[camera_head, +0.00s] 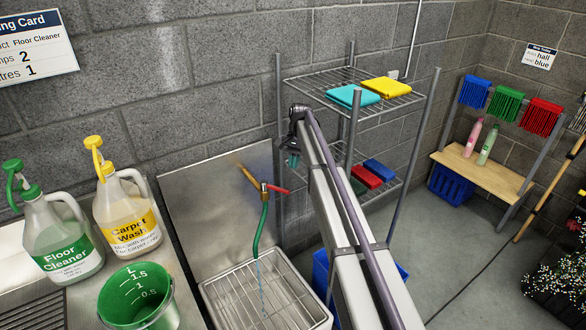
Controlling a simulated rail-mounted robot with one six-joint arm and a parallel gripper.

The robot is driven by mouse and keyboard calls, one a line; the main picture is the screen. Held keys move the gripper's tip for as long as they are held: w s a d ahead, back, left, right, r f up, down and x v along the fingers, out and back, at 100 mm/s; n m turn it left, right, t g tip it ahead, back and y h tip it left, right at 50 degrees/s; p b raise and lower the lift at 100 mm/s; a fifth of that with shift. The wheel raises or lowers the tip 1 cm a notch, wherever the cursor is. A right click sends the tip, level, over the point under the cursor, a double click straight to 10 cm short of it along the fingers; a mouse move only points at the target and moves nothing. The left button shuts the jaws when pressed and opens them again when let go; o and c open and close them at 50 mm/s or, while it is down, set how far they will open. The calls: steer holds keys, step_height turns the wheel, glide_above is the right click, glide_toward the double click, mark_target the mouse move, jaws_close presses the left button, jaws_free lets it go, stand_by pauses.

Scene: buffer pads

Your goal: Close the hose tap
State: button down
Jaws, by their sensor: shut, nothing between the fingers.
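The hose tap (264,186) sticks out from the metal splashback on a brass pipe. Its red lever (278,190) points to the right, across the line of the pipe. A green hose (261,232) hangs from the tap. A thin blue streak, which looks like running water, drops from the hose end into the sink (215,296) with its wire grid. My gripper (293,161) is small in view, pointing down at the end of my arm. It is shut and empty, above and to the right of the red lever in the picture, apart from it.
A green bucket (140,297), a Floor Cleaner jug (58,240) and a Carpet Wash jug (126,215) stand left of the sink. A wire shelf (310,86) with folded cloths stands close behind my arm. A wooden bench (484,172) is at the right.

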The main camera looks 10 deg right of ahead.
mark_target(275, 189)
steer(key=b+x, duration=0.6)
steer(key=x, duration=0.1)
steer(key=shift+f, duration=0.3)
steer(key=shift+s+a, duration=0.1)
steer(key=shift+s+a, duration=0.1)
